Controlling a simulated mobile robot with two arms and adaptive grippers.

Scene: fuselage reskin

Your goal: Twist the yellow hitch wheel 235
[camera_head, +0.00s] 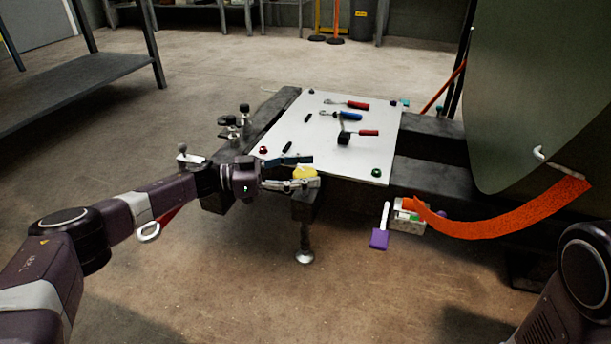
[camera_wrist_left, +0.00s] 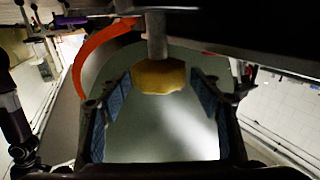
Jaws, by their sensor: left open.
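The yellow hitch wheel (camera_head: 304,172) sits at the near corner of the dark frame, just below the white panel. In the left wrist view the yellow wheel (camera_wrist_left: 158,76) hangs at the end of a grey shaft (camera_wrist_left: 156,34). My left gripper (camera_head: 292,174) is at the wheel in the head view. In the left wrist view my left gripper (camera_wrist_left: 156,98) is open, with one blue-padded finger on each side of the wheel and gaps between pads and wheel. My right gripper is out of view; only part of my right arm shows at the lower right.
A white panel (camera_head: 345,107) holds several tools with red, blue and black handles. An orange strap (camera_head: 515,212) curves from the large green panel (camera_head: 545,90). A purple item (camera_head: 379,239) hangs near it. A grey shelf (camera_head: 85,75) stands at left. The floor in front is clear.

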